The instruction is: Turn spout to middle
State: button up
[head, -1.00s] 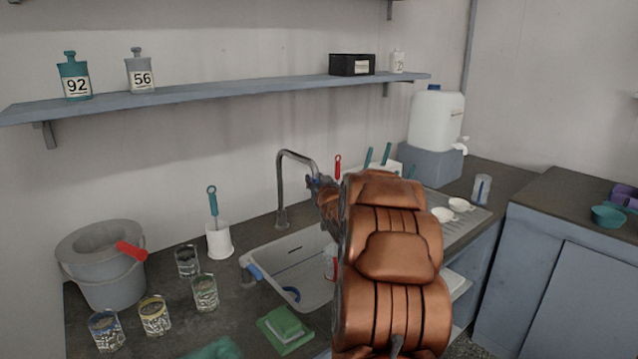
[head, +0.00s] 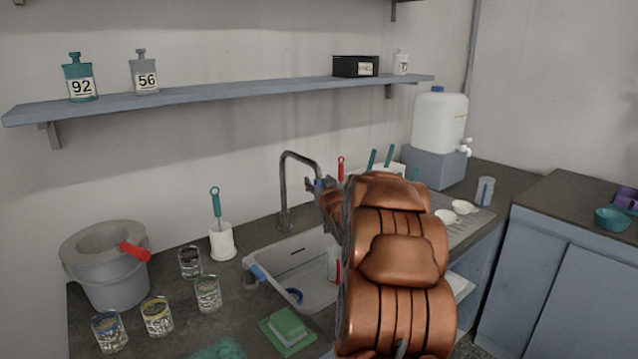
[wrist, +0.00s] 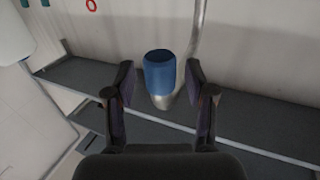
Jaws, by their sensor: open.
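The spout (head: 284,185) is a grey metal pipe rising behind the sink (head: 325,262) and arching over to the right. Its free end comes down at my gripper (head: 318,186), where a little blue shows. In the wrist view, a blue cylindrical tip (wrist: 160,72) with grey metal below it lies between the fingers of my gripper (wrist: 160,80). The fingers are open, one on each side, with a visible gap to the blue tip. A grey pipe (wrist: 199,25) runs up behind it. My arm hides the right part of the sink.
Left of the sink stand a grey bucket (head: 105,285), several glass jars (head: 208,293) and a white holder with a brush (head: 222,242). A white canister (head: 438,122) stands at the back right. A shelf (head: 230,95) runs above.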

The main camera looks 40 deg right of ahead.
jog(key=v, duration=1.1)
jog(key=shift+s+a, duration=0.2)
jog(key=shift+s, duration=0.1)
